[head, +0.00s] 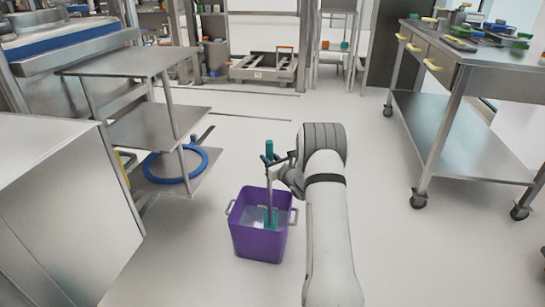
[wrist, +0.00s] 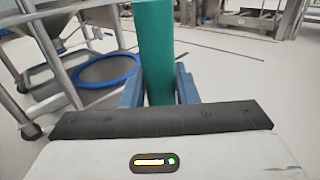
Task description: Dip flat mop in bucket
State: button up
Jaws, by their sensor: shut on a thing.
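A purple bucket (head: 258,243) with grey side handles stands on the floor in front of my arm, with pale liquid visible inside. My gripper (head: 274,160) is above the bucket, shut on the mop's upright handle. The handle's green grip (head: 269,150) shows at the top, and a green lower part (head: 270,217) of the mop is inside the bucket. In the wrist view the green grip (wrist: 156,50) stands between the blue fingers of the gripper (wrist: 160,88). The mop's bottom end is hidden by the bucket wall.
A metal shelf unit (head: 130,65) with a blue ring (head: 176,180) on its lower shelf is to the left. A wheeled steel table (head: 450,140) stands at the right. A low cart (head: 262,68) is at the back. Floor between them is clear.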

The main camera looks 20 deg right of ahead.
jog(key=shift+f+b, duration=1.4)
jog(key=shift+f, duration=1.65)
notch_tip(320, 180, up, 23)
jog(key=p, duration=1.1)
